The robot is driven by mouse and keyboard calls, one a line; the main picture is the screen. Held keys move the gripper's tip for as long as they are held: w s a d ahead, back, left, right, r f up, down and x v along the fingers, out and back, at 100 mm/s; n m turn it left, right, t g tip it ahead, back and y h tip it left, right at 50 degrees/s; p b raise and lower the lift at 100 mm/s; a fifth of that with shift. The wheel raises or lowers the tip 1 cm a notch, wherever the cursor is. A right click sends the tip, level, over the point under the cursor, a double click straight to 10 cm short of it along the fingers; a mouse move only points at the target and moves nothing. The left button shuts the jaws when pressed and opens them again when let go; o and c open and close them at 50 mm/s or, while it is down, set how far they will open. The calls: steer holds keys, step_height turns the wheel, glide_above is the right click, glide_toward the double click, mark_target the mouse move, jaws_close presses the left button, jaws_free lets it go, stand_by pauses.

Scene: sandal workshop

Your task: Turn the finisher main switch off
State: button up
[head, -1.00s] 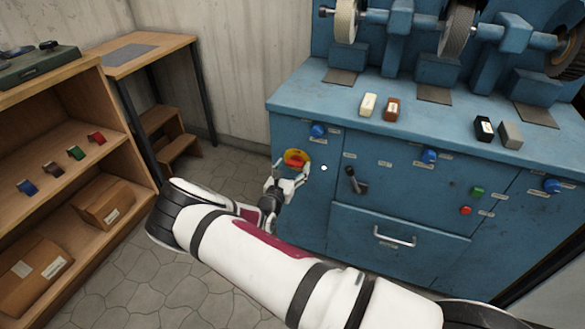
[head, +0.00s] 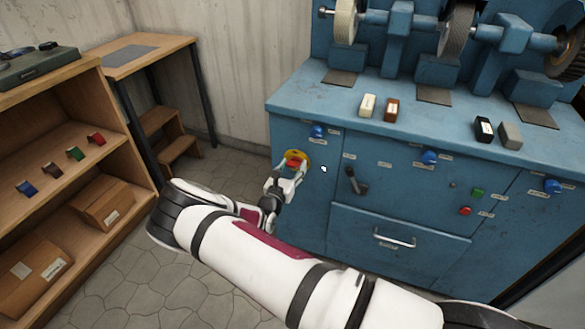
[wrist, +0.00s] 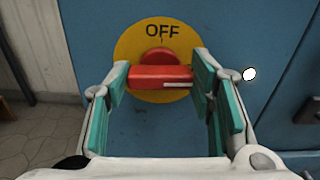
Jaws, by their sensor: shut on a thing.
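The finisher main switch is a red rotary handle (wrist: 160,75) on a round yellow plate (wrist: 130,47) marked OFF at the top. In the wrist view its bar lies level, with a white mark at its right end, away from the OFF word. In the head view the red handle (head: 293,161) sits at the left of the blue cabinet's front. My gripper (wrist: 163,80) has its teal-padded fingers on both ends of the bar, shut on it. It also shows in the head view (head: 287,170), just below the plate.
The blue cabinet (head: 300,230) carries blue knobs, a black lever (head: 356,180), green (head: 477,192) and red (head: 465,210) buttons and a drawer handle (head: 394,238). A wooden shelf (head: 85,165) stands at the left. Floor shows between shelf and cabinet.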

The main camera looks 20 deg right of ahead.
steer(key=n, duration=0.4)
steer(key=shift+a, duration=0.1)
steer(key=n+b, duration=0.1)
steer(key=n, duration=0.3)
steer(key=shift+w+f, duration=0.1)
steer(key=n, duration=0.5)
steer(key=shift+a+b, duration=0.1)
steer(key=shift+b, duration=0.2)
steer(key=shift+f+n+b, duration=0.1)
steer(key=shift+n+b, duration=0.25)
steer(key=shift+n, duration=1.85)
steer(key=o, duration=1.2)
steer(key=v, duration=1.2)
